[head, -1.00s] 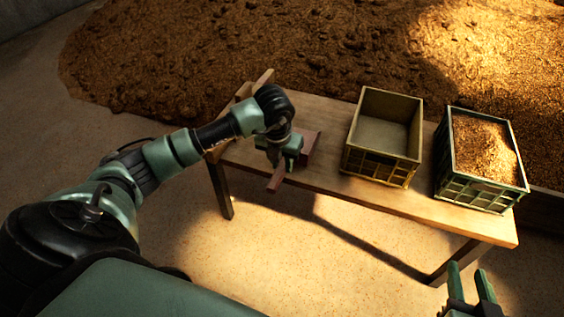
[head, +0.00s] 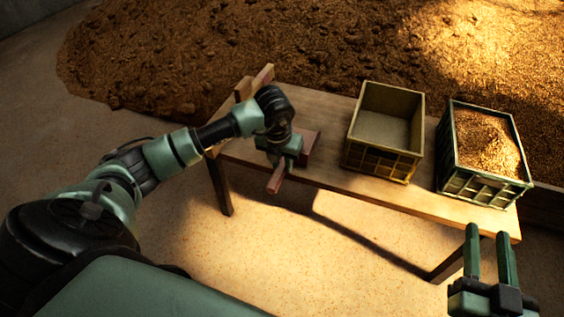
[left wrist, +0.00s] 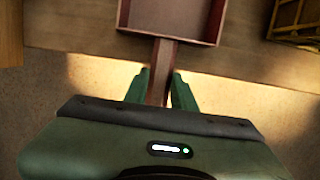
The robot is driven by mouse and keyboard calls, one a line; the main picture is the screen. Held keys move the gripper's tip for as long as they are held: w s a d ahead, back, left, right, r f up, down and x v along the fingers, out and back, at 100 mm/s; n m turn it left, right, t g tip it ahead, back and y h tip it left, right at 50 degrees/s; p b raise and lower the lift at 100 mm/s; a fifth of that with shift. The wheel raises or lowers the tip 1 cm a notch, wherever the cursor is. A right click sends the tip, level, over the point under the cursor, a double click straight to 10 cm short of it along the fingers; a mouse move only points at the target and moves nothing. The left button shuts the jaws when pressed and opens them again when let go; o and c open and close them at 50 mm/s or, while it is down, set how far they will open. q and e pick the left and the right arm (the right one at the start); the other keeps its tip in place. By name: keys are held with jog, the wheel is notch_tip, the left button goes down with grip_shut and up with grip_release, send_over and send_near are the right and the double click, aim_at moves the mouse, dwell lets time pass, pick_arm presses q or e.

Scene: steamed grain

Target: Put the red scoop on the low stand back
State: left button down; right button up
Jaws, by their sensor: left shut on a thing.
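The red scoop (head: 310,143) is at the left part of the wooden table, its handle sticking out past the front edge. In the left wrist view its square pan (left wrist: 170,18) is over the tabletop. My left gripper (head: 280,165) is shut on the scoop's handle; the fingers (left wrist: 160,88) sit on both sides of it. I cannot tell whether the pan touches the table. A low wooden stand (head: 254,84), partly hidden by my left arm, is at the table's left end. My right gripper (head: 487,232) is open and empty, in front of the table's right end.
On the table (head: 322,106) stand an empty yellowish crate (head: 380,162) and a green crate (head: 480,187) full of grain. A large grain heap (head: 240,45) lies behind the table. The floor in front is clear.

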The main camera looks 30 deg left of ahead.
jog(key=shift+f, duration=0.1)
dwell(0.5)
jog(key=shift+f, duration=0.25)
pick_arm(q)
jog(key=shift+f, duration=0.1)
pick_arm(e)
jog(key=shift+r, duration=0.1)
jog(key=shift+r, duration=0.25)
pick_arm(q)
jog(key=shift+f, duration=0.15)
pick_arm(e)
jog(key=shift+a+r, duration=0.1)
jog(key=shift+r, duration=0.2)
pick_arm(q)
jog(key=c, duration=1.1)
grip_release()
pick_arm(e)
jog(key=shift+r+t, duration=0.15)
jog(key=shift+t, duration=0.15)
pick_arm(q)
jog(key=shift+s, duration=0.1)
